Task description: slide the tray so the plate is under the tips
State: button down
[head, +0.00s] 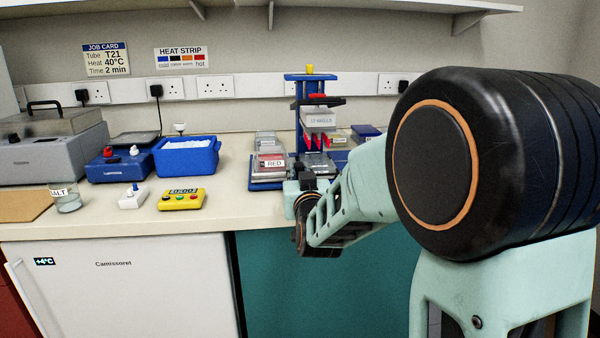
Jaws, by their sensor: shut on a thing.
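A blue pipetting stand (297,100) rises at the back of the bench, with a white block (319,120) and red tips (318,139) pointing down. A sliding tray (266,186) with a blue edge lies low at the stand's foot. A clear box labelled RED (271,162) sits on its left part. A greyish flat piece (320,160), perhaps the plate, is below the tips; exact alignment cannot be told. My gripper (306,174) is at the tray's front, shut on it. My wrist hides the fingertips and the grip point.
A blue ice tub (186,157), a yellow timer (181,199), a small white device (132,197) and a blue heater (115,166) stand to the left. A glass beaker (67,200) is at far left. The bench front between timer and tray is clear.

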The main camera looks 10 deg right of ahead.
jog(key=c, duration=1.8)
grip_release()
jog(key=shift+a+r, duration=0.1)
jog(key=shift+a, duration=0.3)
jog(key=shift+c, duration=0.2)
jog(key=shift+d, duration=0.1)
jog(key=shift+s, duration=3.75)
